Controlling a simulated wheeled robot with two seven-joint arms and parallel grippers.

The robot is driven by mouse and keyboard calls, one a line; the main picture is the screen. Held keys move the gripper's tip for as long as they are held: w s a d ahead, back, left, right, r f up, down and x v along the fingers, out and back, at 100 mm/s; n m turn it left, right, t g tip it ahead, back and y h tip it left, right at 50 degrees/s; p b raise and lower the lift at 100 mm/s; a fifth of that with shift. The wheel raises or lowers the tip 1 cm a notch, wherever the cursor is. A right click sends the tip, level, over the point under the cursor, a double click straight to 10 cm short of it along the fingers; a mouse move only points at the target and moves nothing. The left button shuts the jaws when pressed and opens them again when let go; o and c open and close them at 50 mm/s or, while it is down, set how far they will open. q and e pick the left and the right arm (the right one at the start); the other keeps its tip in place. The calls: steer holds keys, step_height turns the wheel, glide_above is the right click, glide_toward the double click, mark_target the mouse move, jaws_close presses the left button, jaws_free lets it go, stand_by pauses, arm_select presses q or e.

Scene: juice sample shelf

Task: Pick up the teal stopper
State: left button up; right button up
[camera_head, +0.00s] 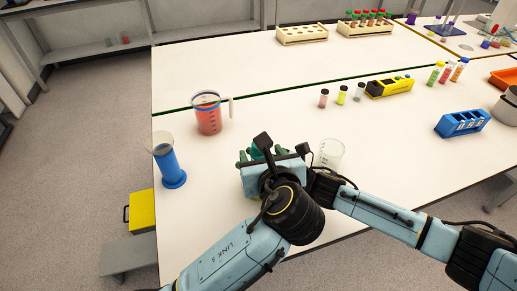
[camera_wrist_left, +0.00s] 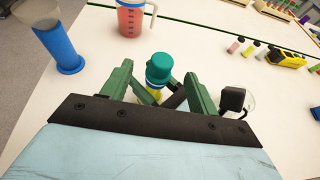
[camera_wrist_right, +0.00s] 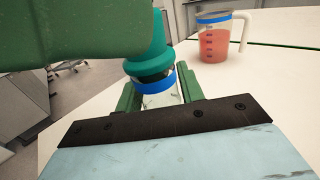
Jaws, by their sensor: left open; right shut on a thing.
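The teal stopper (camera_wrist_left: 159,66) sits upright on top of a small clear bottle (camera_wrist_right: 158,97) with a blue ring at its neck. My left gripper (camera_wrist_left: 157,72) is open, its green fingers on either side of the stopper with gaps showing. In the head view the stopper (camera_head: 257,150) shows only in part, behind my left gripper (camera_head: 259,155). My right gripper (camera_wrist_right: 160,90) is shut on the bottle below the ring. A left finger fills the upper left of the right wrist view, close to the stopper. In the head view the right fingers are hidden.
A red-filled measuring jug (camera_head: 208,118) and a blue-based cylinder (camera_head: 170,165) stand left of my grippers. A clear beaker (camera_head: 329,152) stands close to my right wrist. Small vials, a yellow rack (camera_head: 388,87) and a blue rack (camera_head: 463,123) are further right.

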arm_select(q)
steer(key=x, duration=0.6)
steer(key=shift+w+f, duration=0.15)
steer(key=shift+w, duration=0.2)
steer(key=c, duration=1.1)
